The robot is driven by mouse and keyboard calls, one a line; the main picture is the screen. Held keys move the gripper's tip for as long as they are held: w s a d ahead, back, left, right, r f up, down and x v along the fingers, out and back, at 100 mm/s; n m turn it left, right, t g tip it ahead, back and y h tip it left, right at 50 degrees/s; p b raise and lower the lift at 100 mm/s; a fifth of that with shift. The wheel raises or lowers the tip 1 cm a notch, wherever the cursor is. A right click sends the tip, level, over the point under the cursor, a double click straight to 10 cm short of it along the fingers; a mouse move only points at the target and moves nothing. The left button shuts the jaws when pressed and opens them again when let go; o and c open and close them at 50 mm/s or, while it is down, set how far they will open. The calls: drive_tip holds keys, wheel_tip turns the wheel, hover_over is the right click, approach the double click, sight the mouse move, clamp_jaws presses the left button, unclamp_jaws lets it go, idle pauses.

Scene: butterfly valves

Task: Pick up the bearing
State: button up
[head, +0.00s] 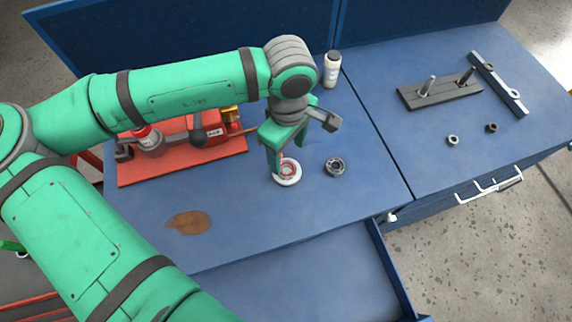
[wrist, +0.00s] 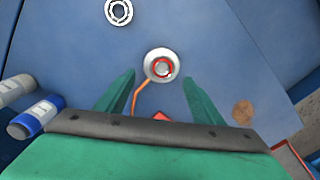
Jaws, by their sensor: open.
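The bearing (head: 335,167) is a dark, ring-shaped part lying flat on the blue bench, right of my gripper in the head view. In the wrist view the bearing (wrist: 118,12) is at the top edge, left of centre, and shows a ring of small elements. In the wrist view the open fingers (wrist: 160,80) flank the lower side of a white round part with a red ring (wrist: 161,65). The bearing lies beyond the fingertips, apart from them. Finger height above the bench is hard to tell.
A red tray (head: 180,170) with red equipment stands at left, with a thin orange line leading from it. A white bottle (head: 332,70) stands behind. A dark plate with pins (head: 440,92), a bar and two small rings lie right. An open drawer (head: 300,285) is in front.

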sight(286, 171)
drive_tip(key=shift+s+a+f, duration=0.1)
drive_tip(key=shift+f, duration=1.5)
drive_tip(key=shift+s+a+f, duration=0.1)
drive_tip(key=shift+f, duration=1.5)
drive_tip(key=shift+c, duration=0.6)
drive_tip(key=c, duration=1.2)
